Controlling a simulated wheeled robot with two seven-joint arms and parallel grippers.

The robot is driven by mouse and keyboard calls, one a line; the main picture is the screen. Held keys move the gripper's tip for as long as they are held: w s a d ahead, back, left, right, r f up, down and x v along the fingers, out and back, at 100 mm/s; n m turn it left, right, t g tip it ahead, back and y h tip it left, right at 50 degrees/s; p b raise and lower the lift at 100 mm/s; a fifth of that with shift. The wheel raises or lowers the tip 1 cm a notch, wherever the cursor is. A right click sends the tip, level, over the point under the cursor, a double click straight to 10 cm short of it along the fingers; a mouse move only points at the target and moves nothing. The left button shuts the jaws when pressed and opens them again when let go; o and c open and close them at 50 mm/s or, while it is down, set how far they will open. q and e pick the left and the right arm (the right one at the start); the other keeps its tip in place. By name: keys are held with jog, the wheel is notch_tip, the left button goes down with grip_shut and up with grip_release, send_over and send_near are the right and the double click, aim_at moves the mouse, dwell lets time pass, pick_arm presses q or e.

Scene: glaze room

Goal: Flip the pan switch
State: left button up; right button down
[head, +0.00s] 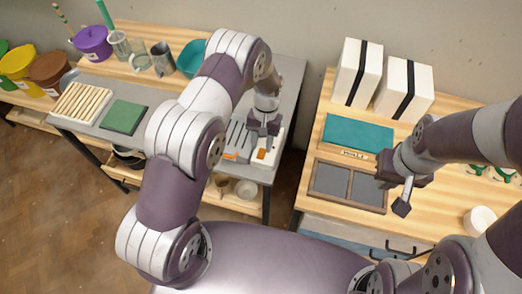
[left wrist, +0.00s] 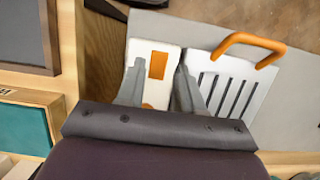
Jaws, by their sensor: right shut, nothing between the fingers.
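The orange switch (left wrist: 157,65) sits on a white housing (left wrist: 143,50) in the left wrist view. It also shows in the head view (head: 261,155), below my left gripper. Beside the housing is a white slotted plate (left wrist: 226,85) with an orange handle (left wrist: 250,40). My left gripper (head: 262,132) is over the housing at the front of the grey table. Its two fingers stand apart in the left wrist view (left wrist: 158,90), with the switch visible between and beyond them and nothing held. My right gripper (head: 401,208) is shut and empty above the right table.
The right table holds two white boxes with black bands (head: 358,72), a teal mat (head: 358,132), a dark two-part tray (head: 345,185) and a white cup (head: 480,219). A green square (head: 124,117) and a slatted rack (head: 83,102) lie on the grey table.

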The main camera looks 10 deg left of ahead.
aim_at(263, 149)
pick_arm(q)
jog(key=p+v, duration=0.2)
jog(key=v, duration=0.7)
jog(key=s+a+r+t+b, duration=0.1)
jog(key=s+a+r+t, duration=0.1)
jog(key=s+r, duration=0.3)
jog(key=s+a+r+t+b, duration=0.2)
jog(key=s+a+r, duration=0.2)
jog(key=s, duration=0.9)
jog(key=shift+r+t, duration=0.4)
jog(key=shift+r, duration=0.55)
